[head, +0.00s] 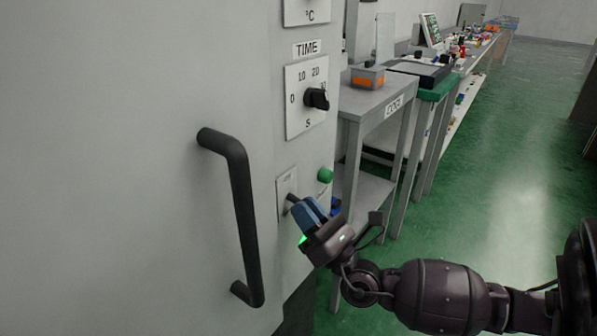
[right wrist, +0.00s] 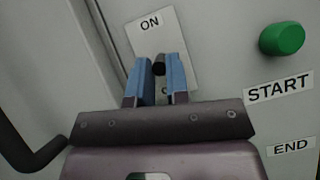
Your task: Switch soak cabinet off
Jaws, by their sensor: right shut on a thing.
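The soak cabinet (head: 150,90) is a large grey cabinet filling the left of the head view. Its small black lever (head: 291,198) sits on a pale plate (head: 283,182) low on the panel. In the right wrist view the lever (right wrist: 159,66) shows between two blue fingers, below the word ON on the plate (right wrist: 150,30). My right gripper (head: 305,210) is shut on the lever; it also shows in the right wrist view (right wrist: 160,82). The fingers hide part of the lever and the lower plate. My left gripper is not in view.
A black door handle (head: 241,205) stands out left of the lever. A green START button (right wrist: 283,39) is to the right, with an END label (right wrist: 291,146) lower down. The TIME knob (head: 316,98) is above. A grey COOL table (head: 375,103) stands right of the cabinet.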

